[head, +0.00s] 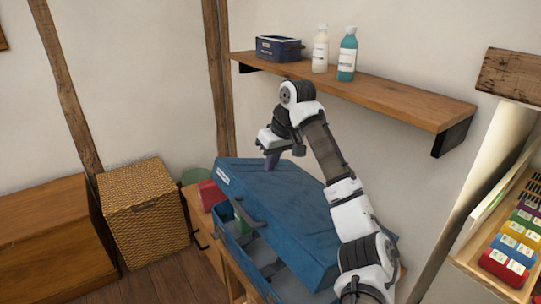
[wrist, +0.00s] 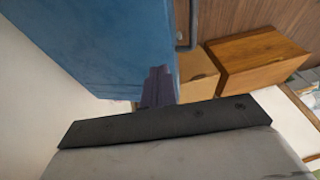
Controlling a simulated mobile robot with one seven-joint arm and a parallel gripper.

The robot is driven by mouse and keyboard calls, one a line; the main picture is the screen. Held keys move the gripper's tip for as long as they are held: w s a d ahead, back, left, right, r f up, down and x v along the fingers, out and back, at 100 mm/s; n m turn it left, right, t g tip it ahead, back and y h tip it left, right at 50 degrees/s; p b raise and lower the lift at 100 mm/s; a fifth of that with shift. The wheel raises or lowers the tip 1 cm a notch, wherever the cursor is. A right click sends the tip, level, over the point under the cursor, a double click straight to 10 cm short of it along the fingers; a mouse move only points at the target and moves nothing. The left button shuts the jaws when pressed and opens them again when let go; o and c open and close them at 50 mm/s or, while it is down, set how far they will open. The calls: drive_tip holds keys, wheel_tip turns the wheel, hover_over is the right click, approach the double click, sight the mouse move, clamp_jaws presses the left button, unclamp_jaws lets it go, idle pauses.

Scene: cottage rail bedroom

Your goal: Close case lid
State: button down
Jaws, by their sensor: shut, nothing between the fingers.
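The blue case (head: 300,268) stands on a wooden cabinet below the shelf. Its lid (head: 285,205) is partly lowered and tilted over the base, with a gap along the front side. Through the gap I see a green item and dark straps or supports. My gripper (head: 271,160) is shut and empty, pointing down at the lid's far left end; I cannot tell whether it touches. In the wrist view the lid (wrist: 100,45) fills the upper left, and the shut fingers (wrist: 158,88) are beside its edge.
A wall shelf (head: 370,95) with a dark blue box (head: 278,48) and two bottles (head: 347,55) hangs above my arm. A wicker basket (head: 143,215) and a wooden chest (head: 50,240) stand left. A red item (head: 210,194) sits beside the case. Colourful packs (head: 510,250) are at right.

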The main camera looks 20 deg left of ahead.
sight(258, 197)
drive_tip(key=x, duration=0.5)
drive_tip(key=s+p+x, duration=0.1)
drive_tip(key=x, duration=0.1)
drive_tip(key=shift+f, duration=0.3)
drive_tip(key=shift+s+a+f, duration=0.2)
drive_tip(key=shift+a+f, duration=0.05)
drive_tip(key=shift+f, duration=0.3)
